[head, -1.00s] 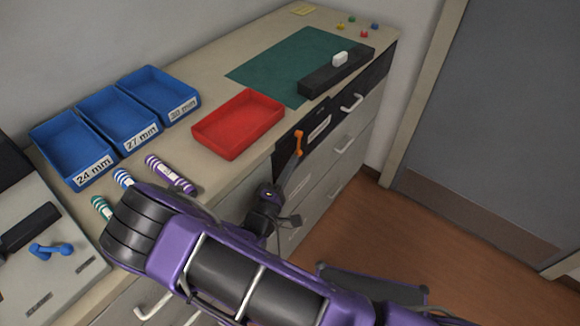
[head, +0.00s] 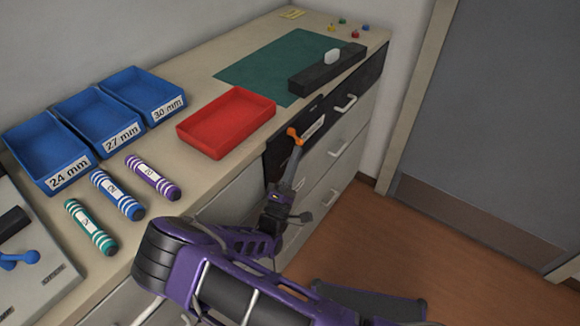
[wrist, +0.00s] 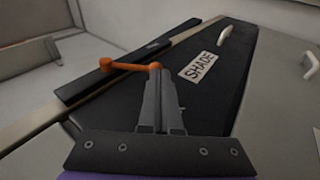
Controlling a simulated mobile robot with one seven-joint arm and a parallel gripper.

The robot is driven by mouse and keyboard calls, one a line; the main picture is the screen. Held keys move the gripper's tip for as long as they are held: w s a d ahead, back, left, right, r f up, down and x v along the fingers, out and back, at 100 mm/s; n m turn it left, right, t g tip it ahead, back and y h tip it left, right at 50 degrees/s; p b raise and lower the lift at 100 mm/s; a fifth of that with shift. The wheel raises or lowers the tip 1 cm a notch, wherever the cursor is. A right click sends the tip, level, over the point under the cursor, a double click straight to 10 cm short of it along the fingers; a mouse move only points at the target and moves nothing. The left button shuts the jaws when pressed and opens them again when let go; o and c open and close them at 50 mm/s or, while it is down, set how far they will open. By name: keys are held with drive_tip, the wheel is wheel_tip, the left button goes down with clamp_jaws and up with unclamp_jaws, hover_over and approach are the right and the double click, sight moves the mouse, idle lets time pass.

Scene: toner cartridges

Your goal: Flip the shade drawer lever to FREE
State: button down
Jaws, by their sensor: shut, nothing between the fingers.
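The orange lever (head: 294,136) is on the black shade drawer front (head: 281,157), near the worktop edge, left of the drawer's pale label. In the wrist view the lever (wrist: 130,67) lies crosswise, with a round knob at its left end. The label there reads SHADE (wrist: 198,66). My gripper (head: 297,152) is shut and empty. In the wrist view its fingertips (wrist: 160,73) are close below the lever's right end; whether they touch it I cannot tell. No FREE marking is readable.
A red tray (head: 228,122) stands on the worktop above the lever. Blue bins (head: 150,93) and several striped cartridges (head: 153,178) are at the left. The drawer handle (head: 345,104) sticks out right of the label.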

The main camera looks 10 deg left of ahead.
drive_tip(key=shift+n+t, duration=0.4)
drive_tip(key=shift+t, duration=0.4)
drive_tip(key=shift+w+d+r+p, duration=0.35)
drive_tip(key=shift+w+r, duration=0.25)
drive_tip(key=shift+w, duration=0.4)
drive_tip(key=shift+w+d+r+p, duration=0.3)
drive_tip(key=shift+w+d+r, duration=0.3)
drive_tip(key=shift+w, duration=0.45)
drive_tip(key=shift+w+d+r+p, duration=0.3)
drive_tip(key=shift+w+r, duration=0.35)
drive_tip(key=shift+w, duration=0.35)
drive_tip(key=shift+r, duration=0.1)
